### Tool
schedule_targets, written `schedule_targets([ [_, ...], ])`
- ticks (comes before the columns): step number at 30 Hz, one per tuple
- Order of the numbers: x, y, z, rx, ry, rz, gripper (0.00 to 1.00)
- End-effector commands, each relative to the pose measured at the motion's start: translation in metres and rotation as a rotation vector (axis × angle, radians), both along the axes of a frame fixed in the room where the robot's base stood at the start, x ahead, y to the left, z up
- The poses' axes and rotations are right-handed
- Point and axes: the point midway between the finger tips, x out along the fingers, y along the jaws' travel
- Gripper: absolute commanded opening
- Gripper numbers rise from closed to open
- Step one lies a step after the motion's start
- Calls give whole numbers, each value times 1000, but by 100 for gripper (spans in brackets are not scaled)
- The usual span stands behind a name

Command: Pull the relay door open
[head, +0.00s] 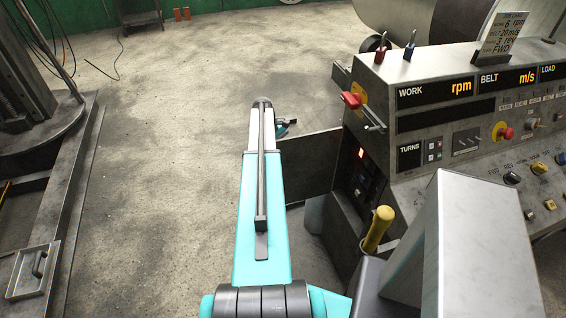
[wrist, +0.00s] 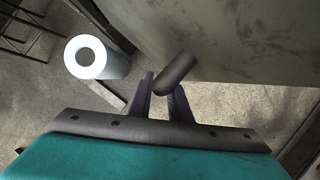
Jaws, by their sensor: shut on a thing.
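The relay door (head: 312,163) is a grey metal panel standing out to the left from the console's lower front, so it is swung open. The opening beside it shows a lit red indicator (head: 361,153) and dark relay parts. In the wrist view the door (wrist: 225,40) fills the upper right. Its dark round handle (wrist: 176,73) lies between the two fingers of my gripper (wrist: 163,84), which is shut on it. In the head view my arm hides most of the gripper; only a small teal and dark part shows beside the arm, at the door's upper left edge.
The console (head: 440,110) with its displays, knobs and a red lever (head: 352,98) stands at the right. A yellow-handled lever (head: 377,229) rises near its base. Open concrete floor (head: 180,150) lies left of the door. A dark machine frame (head: 40,130) stands far left.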

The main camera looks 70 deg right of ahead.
Motion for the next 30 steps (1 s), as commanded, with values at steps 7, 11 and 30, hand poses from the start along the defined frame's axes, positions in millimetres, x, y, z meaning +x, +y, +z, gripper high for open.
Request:
schedule_targets([
  [7,-3,-1,1,-1,1,-1,19],
  [11,-2,-1,0,0,1,-1,36],
  [30,6,-3,17,-2,-1,-1,36],
])
